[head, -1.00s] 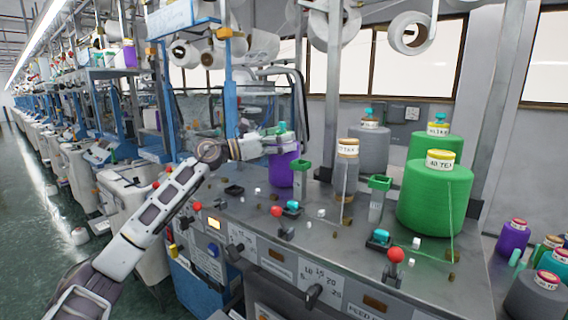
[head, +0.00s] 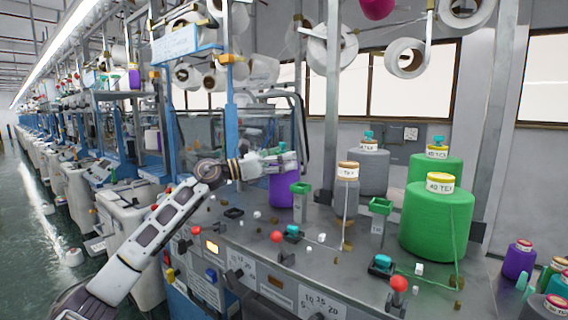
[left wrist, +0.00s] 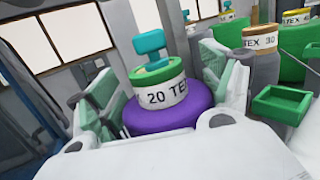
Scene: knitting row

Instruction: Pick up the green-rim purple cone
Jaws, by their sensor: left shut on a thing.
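The green-rim purple cone (head: 281,191) stands upright at the back of the machine's grey top in the head view. In the left wrist view its purple body (left wrist: 160,117), white "20 TEX" label and green rim are seen close up. My left gripper (head: 279,162) comes in from the left and is shut on the cone near its top. In the left wrist view the gripper's fingers (left wrist: 165,95) flank the cone on both sides. The cone's base appears to be at the machine top; no gap shows. My right gripper is not in view.
A grey cone (head: 346,192) and a large green cone (head: 437,222) stand to the right. A green-topped post (head: 300,189) is close beside the purple cone. Red-knobbed levers (head: 398,285) line the front. Another purple cone (head: 518,261) is at far right.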

